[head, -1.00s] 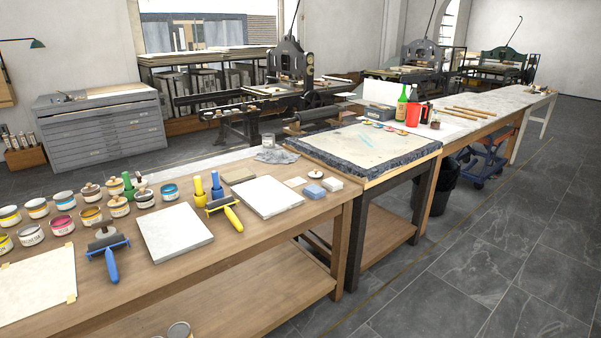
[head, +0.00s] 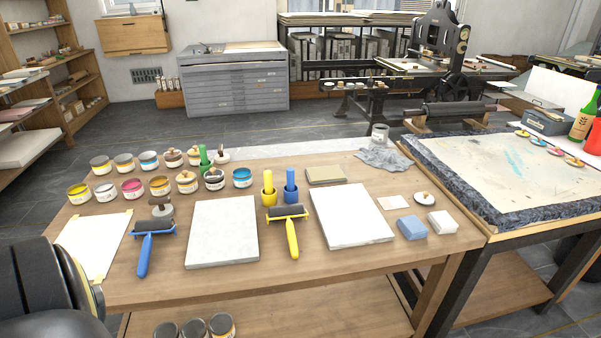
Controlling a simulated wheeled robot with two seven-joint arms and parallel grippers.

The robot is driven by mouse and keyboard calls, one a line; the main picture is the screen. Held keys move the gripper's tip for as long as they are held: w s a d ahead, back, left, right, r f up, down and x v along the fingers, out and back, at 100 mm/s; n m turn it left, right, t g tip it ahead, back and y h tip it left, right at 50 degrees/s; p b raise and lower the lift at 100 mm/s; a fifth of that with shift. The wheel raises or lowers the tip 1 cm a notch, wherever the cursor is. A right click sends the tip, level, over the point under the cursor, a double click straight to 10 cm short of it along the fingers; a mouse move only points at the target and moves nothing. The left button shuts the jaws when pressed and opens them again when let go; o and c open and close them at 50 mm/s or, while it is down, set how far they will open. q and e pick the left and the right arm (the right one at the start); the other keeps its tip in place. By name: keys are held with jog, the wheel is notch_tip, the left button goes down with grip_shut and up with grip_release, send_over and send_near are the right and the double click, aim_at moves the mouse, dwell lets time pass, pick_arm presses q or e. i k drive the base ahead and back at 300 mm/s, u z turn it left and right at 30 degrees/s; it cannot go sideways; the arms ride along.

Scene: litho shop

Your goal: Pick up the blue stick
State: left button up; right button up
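A blue stick (head: 290,179) stands upright in a dark blue cup (head: 290,196) on the wooden table (head: 300,280), behind the yellow-handled roller (head: 289,225). A yellow stick (head: 268,181) stands upright in a yellow cup just to its left. A green stick (head: 204,155) stands farther left among the ink tins. A blue-handled roller (head: 146,250) lies at the front left of the table. Neither of my grippers shows; only a dark rounded part of my own arm fills the bottom left corner.
White slabs (head: 222,232) (head: 350,216) lie either side of the yellow roller. Several ink tins (head: 132,189) crowd the back left. A blue block (head: 411,227) and a white block (head: 442,222) sit at the right. A stone-topped table (head: 500,180) adjoins on the right.

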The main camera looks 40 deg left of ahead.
aim_at(290, 172)
jog(key=u, duration=0.7)
jog(key=i, duration=1)
jog(key=u, duration=0.95)
